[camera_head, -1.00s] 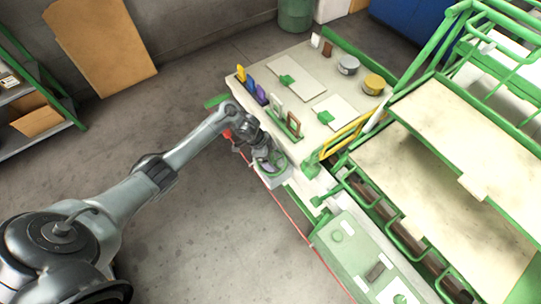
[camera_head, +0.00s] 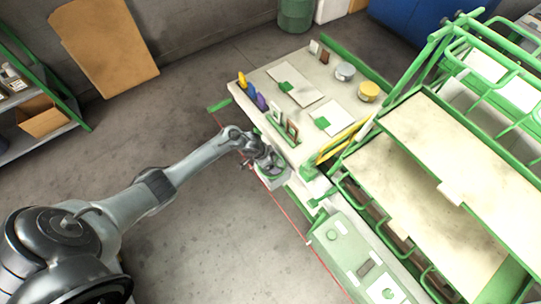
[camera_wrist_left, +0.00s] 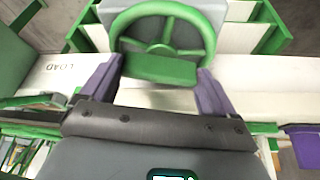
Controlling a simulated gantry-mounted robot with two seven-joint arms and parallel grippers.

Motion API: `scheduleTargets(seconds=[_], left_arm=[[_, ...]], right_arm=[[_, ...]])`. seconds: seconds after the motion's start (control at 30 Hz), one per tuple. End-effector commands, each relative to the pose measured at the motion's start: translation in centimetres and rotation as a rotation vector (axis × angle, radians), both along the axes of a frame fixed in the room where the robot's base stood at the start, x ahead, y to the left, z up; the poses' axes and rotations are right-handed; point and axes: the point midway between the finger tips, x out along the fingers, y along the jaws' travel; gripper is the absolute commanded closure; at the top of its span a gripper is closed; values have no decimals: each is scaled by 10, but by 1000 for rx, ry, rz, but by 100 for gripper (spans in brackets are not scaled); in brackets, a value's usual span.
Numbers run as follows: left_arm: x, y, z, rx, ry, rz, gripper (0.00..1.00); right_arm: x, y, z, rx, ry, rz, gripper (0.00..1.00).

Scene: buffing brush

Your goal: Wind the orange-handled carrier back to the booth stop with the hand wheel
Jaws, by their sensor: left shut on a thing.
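The green hand wheel (camera_wrist_left: 163,48) faces me in the left wrist view, mounted on a pale grey block. My left gripper (camera_wrist_left: 160,69) has its purple fingers on either side of a green block at the wheel's lower rim and is shut on it. In the head view my left gripper (camera_head: 270,166) is at the front edge of the bench, and the arm hides most of the wheel. A thin red line (camera_head: 292,222) runs along the bench front. I cannot make out the orange-handled carrier. My right gripper is not in view.
The pale bench (camera_head: 310,62) holds coloured upright pieces, white panels, a grey tin (camera_head: 344,71) and a yellow tin (camera_head: 368,91). A green-framed rack (camera_head: 440,150) stands to the right.

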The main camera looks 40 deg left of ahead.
Motion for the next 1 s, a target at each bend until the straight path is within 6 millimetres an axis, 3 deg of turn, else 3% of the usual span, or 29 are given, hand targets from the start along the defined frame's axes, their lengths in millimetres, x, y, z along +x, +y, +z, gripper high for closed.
scheduleTargets(seconds=[0.03,0.4,1.0], left_arm=[[-1,-2,7,-2,3,44,41],[-1,-5,5,-4,2,397,41],[1,-7,2,-4,-1,903,41]], right_arm=[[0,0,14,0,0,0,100],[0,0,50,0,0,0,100],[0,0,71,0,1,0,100]])
